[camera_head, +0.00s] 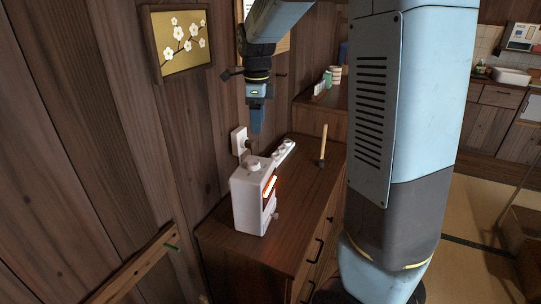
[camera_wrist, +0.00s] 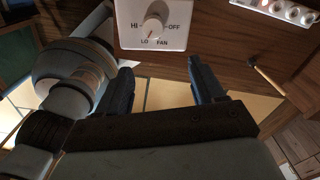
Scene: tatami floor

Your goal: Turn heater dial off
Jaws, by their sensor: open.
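The white heater (camera_head: 247,205) stands on a dark wooden cabinet, and its front bars glow orange. Its round white dial (camera_wrist: 153,27) is on the top panel, which is marked HI, OFF, LO and FAN. The dial's red mark points down towards LO. The dial also shows on top of the heater in the head view (camera_head: 253,163). My gripper (camera_head: 257,128) hangs above the heater, apart from it. In the wrist view my gripper (camera_wrist: 160,75) has its two fingers wide apart with nothing between them. The dial lies beyond the fingertips.
A white power strip (camera_head: 284,153) lies behind the heater, and a wall outlet (camera_head: 239,140) is beside it. The wooden wall is close on the left. The cabinet's front right is clear.

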